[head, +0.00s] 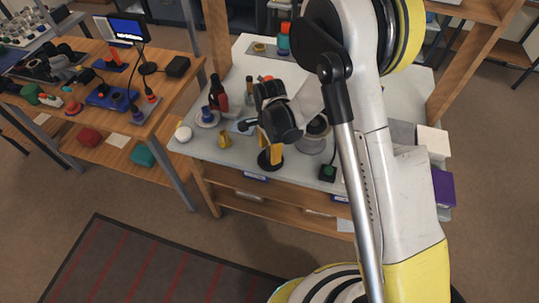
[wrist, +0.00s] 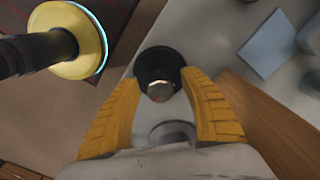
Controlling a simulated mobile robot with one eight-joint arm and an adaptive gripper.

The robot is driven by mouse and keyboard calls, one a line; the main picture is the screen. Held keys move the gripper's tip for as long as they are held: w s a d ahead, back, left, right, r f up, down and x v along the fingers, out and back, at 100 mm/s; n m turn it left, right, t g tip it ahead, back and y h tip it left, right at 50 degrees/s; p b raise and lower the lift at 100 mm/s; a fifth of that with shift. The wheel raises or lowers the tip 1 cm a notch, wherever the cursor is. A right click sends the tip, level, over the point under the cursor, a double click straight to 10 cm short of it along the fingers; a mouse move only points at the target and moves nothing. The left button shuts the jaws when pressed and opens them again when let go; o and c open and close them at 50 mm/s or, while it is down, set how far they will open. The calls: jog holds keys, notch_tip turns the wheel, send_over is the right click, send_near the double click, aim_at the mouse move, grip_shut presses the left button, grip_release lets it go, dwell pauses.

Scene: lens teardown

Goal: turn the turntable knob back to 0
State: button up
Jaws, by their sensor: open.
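My gripper (wrist: 162,80) is open, its two yellow fingers pointing down at the table. In the wrist view a round black piece (wrist: 146,60) with a faceted, metallic middle (wrist: 159,91) lies between and just beyond the fingertips. It may be the turntable knob; I cannot read a 0 or any marks on it. In the head view the black piece (head: 264,160) is near the table's front edge, right under the gripper, which partly hides it. Touch cannot be told. A grey round stand (head: 311,146), possibly the turntable, is just right of it, partly behind my arm.
On the pale table (head: 225,155) a black box with a green button (head: 328,172) stands to the right. A red-brown bottle (head: 216,92), a yellow piece (head: 224,139) and a white round thing (head: 183,133) are to the left. A cluttered wooden bench (head: 150,125) stands further left.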

jog(key=shift+f, duration=0.6)
grip_shut()
